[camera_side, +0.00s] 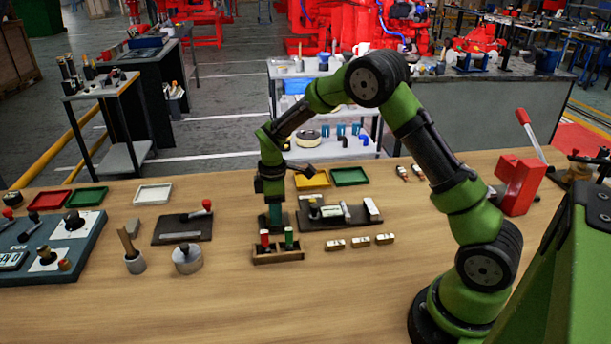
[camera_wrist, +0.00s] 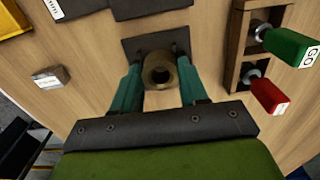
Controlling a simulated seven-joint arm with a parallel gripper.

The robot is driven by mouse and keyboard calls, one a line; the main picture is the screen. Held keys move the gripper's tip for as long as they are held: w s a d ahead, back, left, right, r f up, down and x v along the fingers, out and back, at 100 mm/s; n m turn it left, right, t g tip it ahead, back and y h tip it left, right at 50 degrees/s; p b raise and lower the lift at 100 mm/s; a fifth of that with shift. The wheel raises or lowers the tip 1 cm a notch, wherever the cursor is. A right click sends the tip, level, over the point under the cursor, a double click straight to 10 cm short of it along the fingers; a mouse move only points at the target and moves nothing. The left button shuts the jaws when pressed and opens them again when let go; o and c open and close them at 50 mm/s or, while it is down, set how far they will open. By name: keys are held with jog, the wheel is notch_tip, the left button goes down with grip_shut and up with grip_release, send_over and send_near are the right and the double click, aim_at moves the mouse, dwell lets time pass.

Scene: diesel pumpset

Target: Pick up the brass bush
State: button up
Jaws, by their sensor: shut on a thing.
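The brass bush (camera_wrist: 159,68) is a short, thick-walled ring with a dark bore, in the wrist view between the two teal fingers of my gripper (camera_wrist: 160,84). The fingers are shut on it from both sides. A dark square plate (camera_wrist: 140,45) lies on the table behind it; I cannot tell whether the bush touches it. In the side view my gripper (camera_side: 276,222) points down behind the small wooden box, and the bush is hidden there.
Close by stands a wooden box (camera_side: 290,257) with a red and a green handled gauge. Several small metal blocks (camera_side: 360,242) lie to its right. A dark fixture plate (camera_side: 340,215) and yellow (camera_side: 312,180) and green (camera_side: 350,176) trays are behind.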

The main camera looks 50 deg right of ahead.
jog(key=shift+r, duration=0.55)
notch_tip(320, 180, up, 2)
jog(key=shift+r, duration=0.2)
jog(key=s+a+r, duration=0.2)
jog(key=s, duration=1.3)
jog(key=w+a+r+m, duration=0.1)
jog(key=w+r+m, duration=0.1)
jog(key=r+m, duration=0.2)
jog(key=w+a+r+m, duration=0.1)
jog(key=w+r+m, duration=0.1)
jog(key=r+m, duration=0.2)
notch_tip(320, 180, up, 3)
jog(key=shift+w+a+r+m, duration=0.1)
jog(key=shift+w+a+m, duration=0.15)
jog(key=shift+w+m, duration=0.15)
